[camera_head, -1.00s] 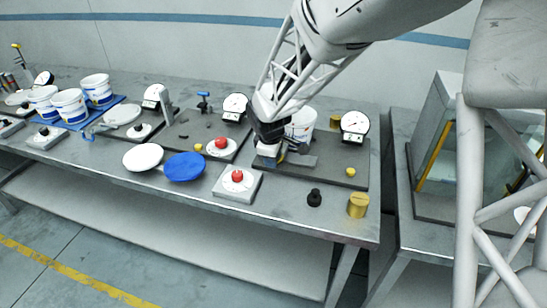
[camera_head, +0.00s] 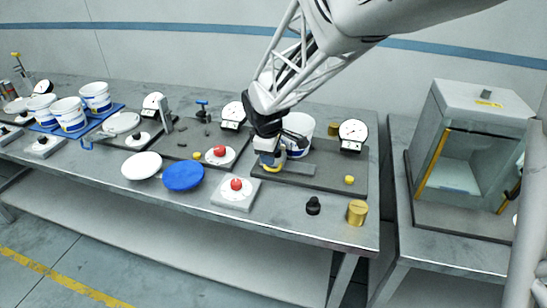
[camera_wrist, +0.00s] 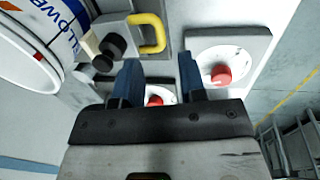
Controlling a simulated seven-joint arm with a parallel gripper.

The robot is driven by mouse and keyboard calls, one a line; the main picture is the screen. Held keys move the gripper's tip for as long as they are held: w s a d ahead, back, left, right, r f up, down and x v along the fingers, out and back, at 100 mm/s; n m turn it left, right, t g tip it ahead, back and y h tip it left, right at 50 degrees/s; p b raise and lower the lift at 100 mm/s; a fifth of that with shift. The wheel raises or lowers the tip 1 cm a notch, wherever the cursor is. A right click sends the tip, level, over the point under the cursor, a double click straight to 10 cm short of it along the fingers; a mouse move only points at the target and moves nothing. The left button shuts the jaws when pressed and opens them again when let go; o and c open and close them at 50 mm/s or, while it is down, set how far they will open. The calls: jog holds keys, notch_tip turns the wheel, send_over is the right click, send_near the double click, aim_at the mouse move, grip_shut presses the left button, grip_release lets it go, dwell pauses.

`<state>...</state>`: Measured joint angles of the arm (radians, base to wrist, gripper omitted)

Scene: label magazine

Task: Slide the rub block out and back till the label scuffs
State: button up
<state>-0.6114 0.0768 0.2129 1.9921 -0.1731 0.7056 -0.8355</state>
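The white bucket (camera_head: 297,135) with a blue-lettered label stands on the dark mat (camera_head: 335,172) behind my gripper. It fills the upper left of the wrist view (camera_wrist: 35,45), and part of its label shows. A small fixture with a black knob (camera_wrist: 112,46) and a yellow handle (camera_wrist: 153,33) is beside it, likely the rub block; the yellow part also shows under my gripper in the head view. My gripper (camera_wrist: 158,78) has its two blue fingers apart with nothing seen between them. The handle is beyond the fingertips. Any scuff on the label cannot be made out.
Red-knobbed white boxes (camera_head: 236,192), a black knob (camera_head: 313,206) and a brass cylinder (camera_head: 357,212) are nearer the front edge. A glass cabinet (camera_head: 478,150) stands at right.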

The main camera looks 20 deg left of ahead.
jog(key=shift+s+r, duration=0.2)
jog(key=shift+r, duration=0.8)
jog(key=s+d+r+m, duration=0.3)
jog(key=d, duration=0.5)
jog(key=s+d+r+m, duration=0.3)
jog(key=s+d, duration=0.1)
jog(key=d, duration=0.4)
jog(key=s+d+r+m, duration=0.3)
jog(key=d, duration=0.6)
jog(key=s+d+m, duration=0.9)
jog(key=s+d, duration=0.5)
jog(key=s, duration=0.4)
jog(key=shift+s, duration=0.4)
jog(key=shift+w+r, duration=0.1)
jog(key=shift+r, duration=0.05)
